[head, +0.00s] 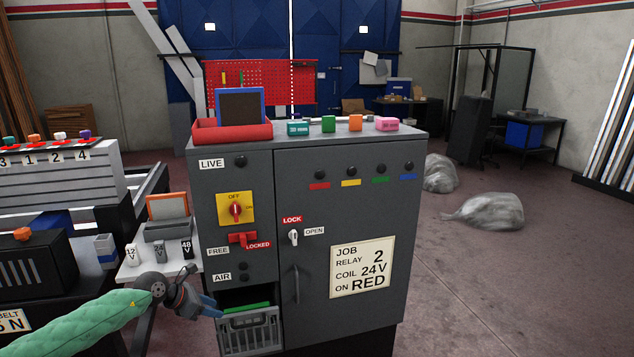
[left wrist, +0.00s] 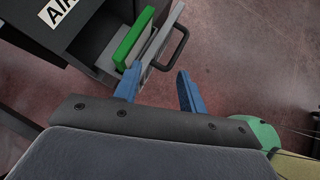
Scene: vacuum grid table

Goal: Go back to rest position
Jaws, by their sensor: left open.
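My left gripper (head: 212,306) reaches in from the lower left in the head view, beside the grey cabinet (head: 345,215). Its blue fingers are apart and hold nothing; they also show spread in the left wrist view (left wrist: 158,92). The fingers are close to an open slotted drawer (head: 250,333) low on the cabinet's left side. A green piece (head: 245,307) lies in the drawer, and it also shows in the left wrist view (left wrist: 133,38) near the left fingertip. I cannot tell whether the finger touches the drawer. My right gripper is out of view.
The cabinet top holds a red tray (head: 232,132) with a framed panel and several coloured blocks. A small white shelf (head: 165,258) with labelled items stands left of the cabinet. Dark machines are farther left. Wrapped bags (head: 487,211) lie on the open floor at right.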

